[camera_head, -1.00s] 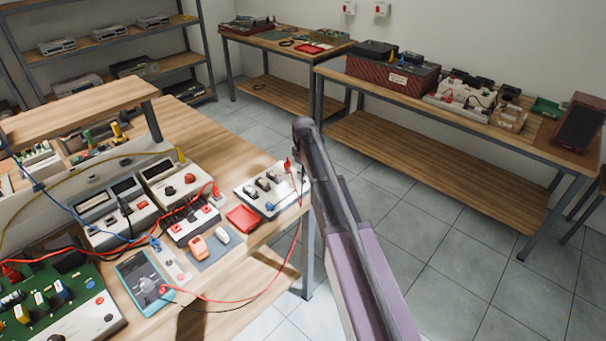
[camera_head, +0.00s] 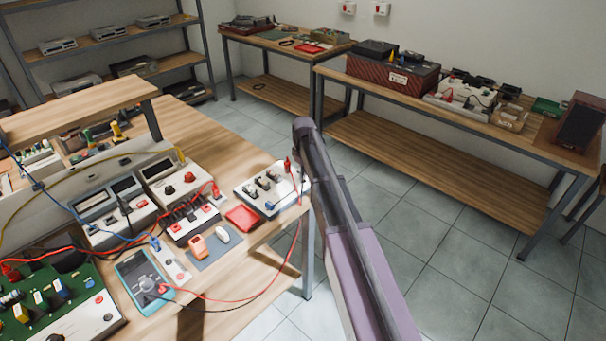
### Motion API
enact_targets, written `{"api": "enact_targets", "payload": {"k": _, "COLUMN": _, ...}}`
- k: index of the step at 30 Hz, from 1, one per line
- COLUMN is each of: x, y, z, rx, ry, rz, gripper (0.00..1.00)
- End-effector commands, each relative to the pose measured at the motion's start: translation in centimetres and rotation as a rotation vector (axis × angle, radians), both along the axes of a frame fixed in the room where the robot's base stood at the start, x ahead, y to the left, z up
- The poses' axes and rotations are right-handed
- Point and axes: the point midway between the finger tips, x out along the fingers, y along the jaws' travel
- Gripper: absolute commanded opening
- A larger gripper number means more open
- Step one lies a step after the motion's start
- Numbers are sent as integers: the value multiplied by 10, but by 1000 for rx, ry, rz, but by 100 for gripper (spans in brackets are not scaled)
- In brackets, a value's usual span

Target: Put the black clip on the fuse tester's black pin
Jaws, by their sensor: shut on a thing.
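The fuse tester, which I take to be the white box (camera_head: 254,201) with several dark holders on top, sits at the bench's right corner. A red clip (camera_head: 288,166) stands upright at its back right. My arm rises from the bottom and covers the area just right of the box. My gripper is hidden behind my arm, as far as I can tell. I cannot make out the black clip or the black pin. A teal multimeter (camera_head: 142,273) lies at the front of the bench, with a red lead (camera_head: 229,300) and a dark lead running right past the bench edge.
A red tray (camera_head: 241,217) and a grey mat (camera_head: 213,252) with small orange and white items lie left of the box. Grey instruments and a green circuit board (camera_head: 57,293) crowd the left. Open tiled floor is on the right, with other benches behind.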

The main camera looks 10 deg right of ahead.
Motion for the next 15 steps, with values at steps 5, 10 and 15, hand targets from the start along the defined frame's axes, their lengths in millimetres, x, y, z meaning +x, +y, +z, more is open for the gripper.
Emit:
{"api": "enact_targets", "payload": {"k": 5, "x": 0, "y": 0, "z": -2, "rx": 0, "ry": 0, "rz": 0, "gripper": 0}}
{"api": "enact_targets", "payload": {"k": 10, "x": 0, "y": 0, "z": -3, "rx": 0, "ry": 0, "rz": 0, "gripper": 0}}
{"api": "enact_targets", "payload": {"k": 15, "x": 0, "y": 0, "z": -5, "rx": 0, "ry": 0, "rz": 0, "gripper": 0}}
